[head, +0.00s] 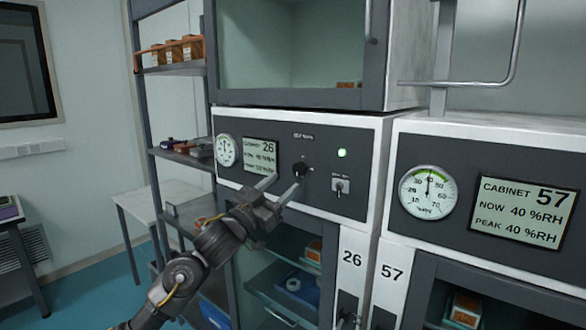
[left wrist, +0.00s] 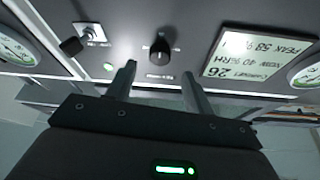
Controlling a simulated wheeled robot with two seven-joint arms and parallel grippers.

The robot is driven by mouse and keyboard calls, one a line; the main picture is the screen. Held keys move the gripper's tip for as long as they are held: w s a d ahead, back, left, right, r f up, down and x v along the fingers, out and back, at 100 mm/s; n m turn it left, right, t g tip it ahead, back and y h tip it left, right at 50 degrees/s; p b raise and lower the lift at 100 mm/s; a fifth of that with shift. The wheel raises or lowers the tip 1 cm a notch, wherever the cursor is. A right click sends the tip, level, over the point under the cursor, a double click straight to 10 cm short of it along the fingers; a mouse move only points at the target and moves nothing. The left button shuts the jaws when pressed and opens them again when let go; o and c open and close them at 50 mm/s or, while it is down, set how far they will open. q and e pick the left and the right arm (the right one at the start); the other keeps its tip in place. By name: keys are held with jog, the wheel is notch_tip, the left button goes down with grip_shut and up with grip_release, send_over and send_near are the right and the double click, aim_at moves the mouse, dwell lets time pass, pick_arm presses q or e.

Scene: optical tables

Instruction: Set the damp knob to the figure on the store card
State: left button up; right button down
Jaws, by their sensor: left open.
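The black round damp knob (head: 300,170) is on the dark front panel of cabinet 26, between the display and the key switch. It also shows in the left wrist view (left wrist: 160,50), with a pale pointer line on it. My left gripper (head: 284,186) is open in front of the panel, its fingertips close to the knob. In the left wrist view the two fingers (left wrist: 158,82) stand apart below the knob, and nothing is between them. The display (head: 260,157) of cabinet 26 reads 40 %RH now in the wrist view, peak about 58. I cannot make out a store card.
A green lamp (head: 341,153) and a key switch (head: 340,186) are right of the knob. A round dial (head: 226,151) is at the panel's left. Cabinet 57's display (head: 523,211) and dial (head: 428,192) are at the right. Shelves (head: 176,68) with boxes stand at left.

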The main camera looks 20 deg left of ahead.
aim_at(297, 171)
pick_arm(q)
jog(key=p+x, duration=0.1)
jog(key=x, duration=0.3)
jog(key=shift+w+r+p, duration=0.1)
jog(key=shift+r+p, duration=0.1)
jog(key=shift+p, duration=0.1)
jog(key=shift+w+d, duration=0.3)
jog(key=shift+w, duration=0.2)
jog(key=c, duration=1)
